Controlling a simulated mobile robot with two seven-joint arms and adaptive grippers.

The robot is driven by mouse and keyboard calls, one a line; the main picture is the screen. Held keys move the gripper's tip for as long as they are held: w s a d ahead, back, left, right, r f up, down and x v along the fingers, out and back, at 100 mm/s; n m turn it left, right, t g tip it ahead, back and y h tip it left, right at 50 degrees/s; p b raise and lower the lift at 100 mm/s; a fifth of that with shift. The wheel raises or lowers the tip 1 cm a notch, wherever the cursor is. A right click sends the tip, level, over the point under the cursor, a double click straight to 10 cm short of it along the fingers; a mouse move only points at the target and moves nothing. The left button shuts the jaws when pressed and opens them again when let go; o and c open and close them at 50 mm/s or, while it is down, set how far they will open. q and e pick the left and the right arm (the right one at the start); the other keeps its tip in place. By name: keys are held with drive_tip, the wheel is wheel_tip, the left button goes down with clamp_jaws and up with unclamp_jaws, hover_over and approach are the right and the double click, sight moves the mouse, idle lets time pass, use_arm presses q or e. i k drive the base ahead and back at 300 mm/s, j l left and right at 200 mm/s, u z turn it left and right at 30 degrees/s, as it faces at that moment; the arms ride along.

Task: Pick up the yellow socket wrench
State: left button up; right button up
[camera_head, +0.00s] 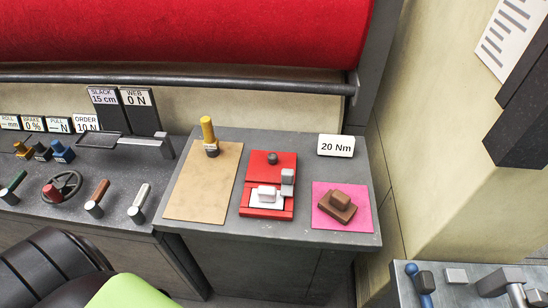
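The yellow socket wrench (208,132) stands upright at the back left of the grey worktop, with a yellow handle on top and a dark lower end. It is at the back edge of a tan board (201,187); I cannot tell whether it rests on the board or just behind it. Nothing is holding it. Neither of my grippers shows in this view, so their states are hidden.
Right of the board sit a red fixture (257,170), a brown block (338,204) on a pink sheet (324,222), and a "20 Nm" sign (336,145). A lever console (110,210) adjoins at left. A red roll (180,30) hangs behind.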

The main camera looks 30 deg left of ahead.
sight(211, 144)
drive_tip(key=u, duration=0.75)
